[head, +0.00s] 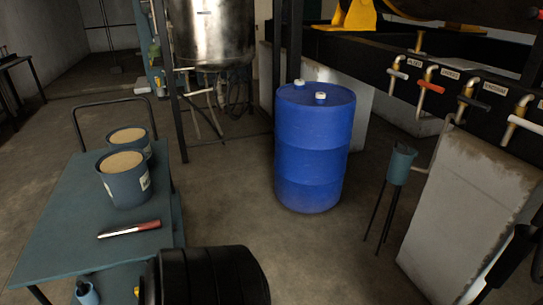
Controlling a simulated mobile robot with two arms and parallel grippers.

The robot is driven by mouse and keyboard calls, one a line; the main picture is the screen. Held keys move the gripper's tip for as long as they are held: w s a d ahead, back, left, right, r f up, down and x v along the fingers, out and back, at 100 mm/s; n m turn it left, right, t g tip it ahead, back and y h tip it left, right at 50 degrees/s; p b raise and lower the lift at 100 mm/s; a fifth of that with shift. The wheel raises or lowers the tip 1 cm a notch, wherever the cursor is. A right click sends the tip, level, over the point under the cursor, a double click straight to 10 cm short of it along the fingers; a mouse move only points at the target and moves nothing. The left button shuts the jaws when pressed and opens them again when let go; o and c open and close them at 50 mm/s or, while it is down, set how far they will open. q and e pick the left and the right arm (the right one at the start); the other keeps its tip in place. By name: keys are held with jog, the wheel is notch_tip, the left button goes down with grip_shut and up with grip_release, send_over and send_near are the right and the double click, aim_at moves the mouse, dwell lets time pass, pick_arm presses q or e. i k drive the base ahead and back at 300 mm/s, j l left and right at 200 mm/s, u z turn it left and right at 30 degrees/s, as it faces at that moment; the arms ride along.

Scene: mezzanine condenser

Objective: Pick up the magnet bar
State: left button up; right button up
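A slim bar with a pale metal length and a red end, which looks like the magnet bar (129,229), lies flat on the blue-green top of a cart (60,240) at the left. It lies near the cart's right edge, in front of two buckets, and nothing covers it. Neither of my grippers can be made out in the head view. A dark shape cut off at the lower right edge is too unclear to name.
Two grey-blue buckets (126,190) with tan contents stand on the cart. A black ribbed round object (207,278) stands at the cart's near right corner. A blue drum (314,150) stands mid-floor. A concrete block (465,205) is at right. Floor between cart and drum is clear.

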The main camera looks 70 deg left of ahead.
aim_at(153, 225)
jog(key=u, duration=3.4)
